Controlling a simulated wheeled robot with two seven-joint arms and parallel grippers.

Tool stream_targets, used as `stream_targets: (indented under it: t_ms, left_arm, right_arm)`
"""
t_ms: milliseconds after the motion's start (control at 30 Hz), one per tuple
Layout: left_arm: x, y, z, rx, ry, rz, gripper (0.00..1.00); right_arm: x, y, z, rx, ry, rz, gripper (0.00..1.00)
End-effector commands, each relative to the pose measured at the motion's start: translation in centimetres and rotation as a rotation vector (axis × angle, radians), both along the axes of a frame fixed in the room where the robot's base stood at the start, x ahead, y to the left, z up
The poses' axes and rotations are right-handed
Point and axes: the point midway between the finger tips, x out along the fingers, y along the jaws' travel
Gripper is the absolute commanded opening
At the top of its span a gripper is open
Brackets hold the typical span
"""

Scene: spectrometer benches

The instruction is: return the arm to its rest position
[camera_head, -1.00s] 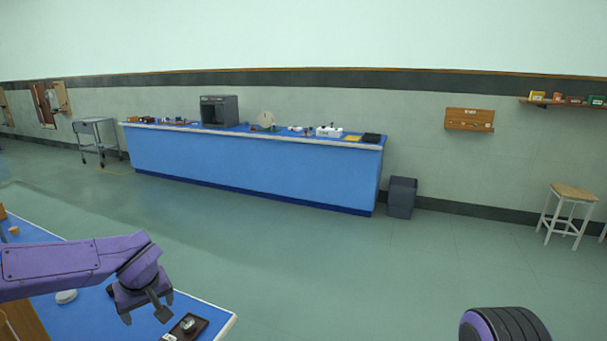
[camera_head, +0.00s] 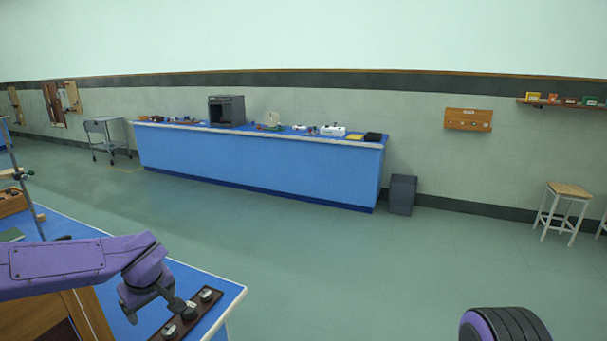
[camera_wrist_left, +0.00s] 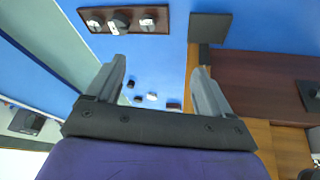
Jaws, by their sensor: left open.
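My left gripper (camera_head: 158,312) is at the end of my purple left arm, which reaches in from the left over the near blue bench (camera_head: 222,287). Its two fingers stand apart in the left wrist view (camera_wrist_left: 160,80), with nothing between them. In the head view it hangs close to a dark strip with several pale knobs (camera_head: 207,294); I cannot tell whether they touch. The strip also shows in the left wrist view (camera_wrist_left: 150,19), beyond the fingertips. My right gripper is not in view.
A wooden cabinet (camera_head: 88,310) stands on the near bench beneath my left arm. A thin stand rod (camera_head: 28,195) rises at the left. A long blue bench (camera_head: 260,168), a grey bin (camera_head: 402,195) and a stool (camera_head: 569,190) stand farther off. The floor between is clear.

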Motion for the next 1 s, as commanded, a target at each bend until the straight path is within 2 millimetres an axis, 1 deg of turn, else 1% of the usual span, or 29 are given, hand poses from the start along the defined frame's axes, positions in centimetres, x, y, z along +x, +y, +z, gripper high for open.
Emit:
stream_targets:
  t_ms: [167, 233, 300, 367, 467, 500, 567, 600, 667, 700, 767, 800, 867, 900, 1000]
  left_arm:
    - [0.1, 0.6, -0.2, 0.012, -0.084, 0.131, 0.82]
    - [0.0, 1.0, -0.4, 0.028, -0.131, 0.190, 0.82]
    - [-0.2, 1.3, -1.1, 0.055, -0.184, 0.243, 0.82]
    - [-0.6, 1.5, -2.5, 0.082, -0.231, 0.281, 0.82]
    - [-1.8, 1.4, -6.5, 0.139, -0.313, 0.314, 0.82]
    - [-2.7, 1.1, -9.1, 0.160, -0.345, 0.311, 0.82]
    - [-5.0, 0.4, -14.2, 0.179, -0.381, 0.273, 0.82]
    - [-6.8, -0.2, -17.4, 0.177, -0.392, 0.235, 0.82]
    - [-9.8, -1.2, -21.9, 0.158, -0.382, 0.168, 0.82]
    - [-12.1, -1.9, -24.7, 0.141, -0.358, 0.121, 0.82]
    - [-15.9, -2.8, -28.5, 0.115, -0.301, 0.045, 0.82]
    - [-18.7, -3.3, -30.9, 0.098, -0.251, -0.009, 0.82]
    - [-22.8, -3.8, -33.9, 0.082, -0.165, -0.093, 0.82]
    - [-25.4, -4.0, -35.5, 0.079, -0.103, -0.155, 0.82]
    - [-30.9, -3.8, -38.4, 0.092, 0.035, -0.258, 0.82]
  right_arm:
    - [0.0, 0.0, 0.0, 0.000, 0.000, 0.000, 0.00]
    - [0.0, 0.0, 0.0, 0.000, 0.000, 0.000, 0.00]
    - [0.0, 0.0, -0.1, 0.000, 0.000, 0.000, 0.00]
    - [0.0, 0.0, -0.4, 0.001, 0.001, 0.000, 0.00]
    - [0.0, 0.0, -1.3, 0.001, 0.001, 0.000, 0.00]
    - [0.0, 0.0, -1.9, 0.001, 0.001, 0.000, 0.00]
    - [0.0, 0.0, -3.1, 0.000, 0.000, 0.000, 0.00]
    - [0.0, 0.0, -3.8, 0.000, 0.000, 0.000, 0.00]
    - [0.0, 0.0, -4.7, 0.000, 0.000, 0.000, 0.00]
    - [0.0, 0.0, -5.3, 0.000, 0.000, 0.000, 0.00]
    - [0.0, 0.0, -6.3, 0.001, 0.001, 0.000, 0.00]
    - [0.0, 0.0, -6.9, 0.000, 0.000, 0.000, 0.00]
    - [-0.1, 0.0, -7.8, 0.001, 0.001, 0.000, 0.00]
    - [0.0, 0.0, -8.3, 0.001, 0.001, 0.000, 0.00]
    - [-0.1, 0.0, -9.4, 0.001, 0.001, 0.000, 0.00]
